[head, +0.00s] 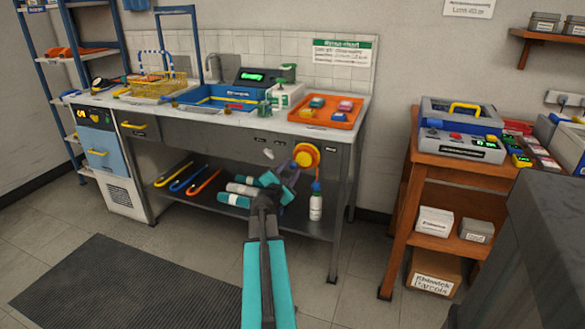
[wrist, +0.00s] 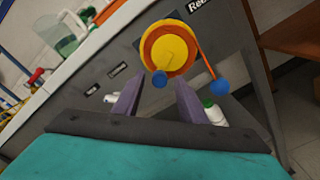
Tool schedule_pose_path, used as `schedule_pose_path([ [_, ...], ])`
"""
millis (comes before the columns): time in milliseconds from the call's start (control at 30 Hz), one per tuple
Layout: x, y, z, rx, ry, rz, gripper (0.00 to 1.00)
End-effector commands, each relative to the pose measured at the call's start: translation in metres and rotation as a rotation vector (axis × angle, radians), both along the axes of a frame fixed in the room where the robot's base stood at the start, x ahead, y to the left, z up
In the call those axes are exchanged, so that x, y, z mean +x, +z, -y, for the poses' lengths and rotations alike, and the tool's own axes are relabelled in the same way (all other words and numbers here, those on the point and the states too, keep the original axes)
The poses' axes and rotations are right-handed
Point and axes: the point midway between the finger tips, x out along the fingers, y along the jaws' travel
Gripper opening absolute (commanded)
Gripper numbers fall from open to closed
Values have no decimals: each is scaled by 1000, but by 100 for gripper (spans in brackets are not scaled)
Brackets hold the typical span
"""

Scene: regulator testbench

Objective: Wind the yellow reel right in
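The yellow reel (head: 306,155) is fixed to the grey front panel of the bench, at its right end. In the wrist view the reel (wrist: 166,50) has a yellow disc, an orange ring and a blue knob (wrist: 160,79) low on its face. An orange cord (wrist: 205,63) hangs out from its right side and ends in a blue ball (wrist: 219,87). My gripper (wrist: 160,90) is open and empty, its two purple fingers pointing at the reel from below. The blue knob shows between the fingertips, but I cannot tell whether they touch it.
A white bottle (head: 316,206) stands on the lower shelf below the reel. The bench top holds an orange tray (head: 326,122) and a blue tray (head: 216,104). A wooden cabinet (head: 455,158) stands to the right.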

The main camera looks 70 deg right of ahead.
Motion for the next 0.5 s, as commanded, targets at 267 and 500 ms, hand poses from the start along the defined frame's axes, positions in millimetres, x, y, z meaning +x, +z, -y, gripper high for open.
schedule_pose_path([
  [267,2,0,22,0,0,0,38],
  [500,2,0,27,0,0,0,38],
])
